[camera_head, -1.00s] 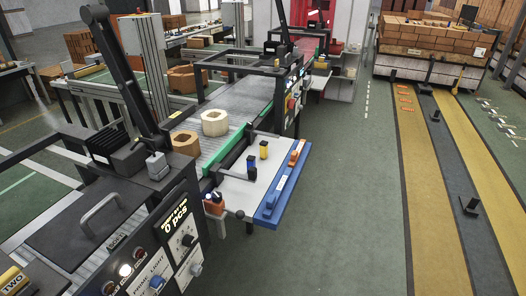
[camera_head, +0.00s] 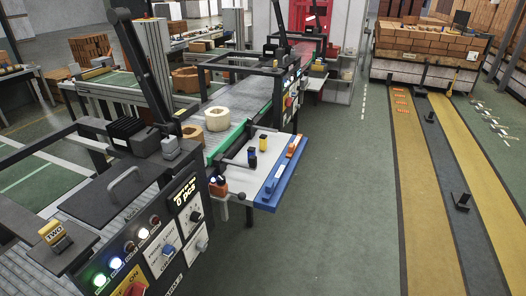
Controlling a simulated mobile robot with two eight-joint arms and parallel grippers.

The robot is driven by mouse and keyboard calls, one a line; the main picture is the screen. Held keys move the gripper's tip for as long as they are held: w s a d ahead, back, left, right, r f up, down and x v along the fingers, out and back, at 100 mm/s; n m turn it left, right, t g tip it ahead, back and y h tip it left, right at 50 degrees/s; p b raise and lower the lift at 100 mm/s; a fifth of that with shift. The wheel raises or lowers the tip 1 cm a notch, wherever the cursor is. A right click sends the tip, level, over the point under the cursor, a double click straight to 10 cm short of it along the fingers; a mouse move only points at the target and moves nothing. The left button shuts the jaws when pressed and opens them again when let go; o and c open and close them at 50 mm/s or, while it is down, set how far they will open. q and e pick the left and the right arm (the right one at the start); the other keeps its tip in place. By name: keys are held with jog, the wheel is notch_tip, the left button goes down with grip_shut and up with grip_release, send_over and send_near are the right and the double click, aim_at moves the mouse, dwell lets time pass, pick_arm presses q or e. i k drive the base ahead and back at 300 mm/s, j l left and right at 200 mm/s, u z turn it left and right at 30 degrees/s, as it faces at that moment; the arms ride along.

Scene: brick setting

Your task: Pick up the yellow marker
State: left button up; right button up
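Neither of my grippers is in view, so nothing of mine is seen touching the marker. It is small in the picture, and its fine detail cannot be made out.
The shelf's blue edge (camera_head: 270,192) carries orange and blue items. A control panel (camera_head: 160,240) with lit buttons stands at the near left. Open green floor (camera_head: 340,220) lies right of the shelf.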

aim_at(263, 137)
jog(key=k+u, duration=0.1)
jog(key=u, duration=0.65)
jog(key=k+j+u, duration=0.1)
jog(key=u, duration=0.3)
jog(key=l+u, duration=0.15)
jog(key=u, duration=0.2)
jog(key=i+l+u, duration=0.1)
jog(key=u, duration=0.25)
jog(key=l+u, duration=0.2)
jog(key=u, duration=0.15)
jog(key=i+l, duration=0.1)
jog(key=l, duration=1.8)
jog(key=i+l, duration=0.15)
jog(key=l, duration=1.75)
jog(key=i+l, duration=0.15)
jog(key=l, duration=0.8)
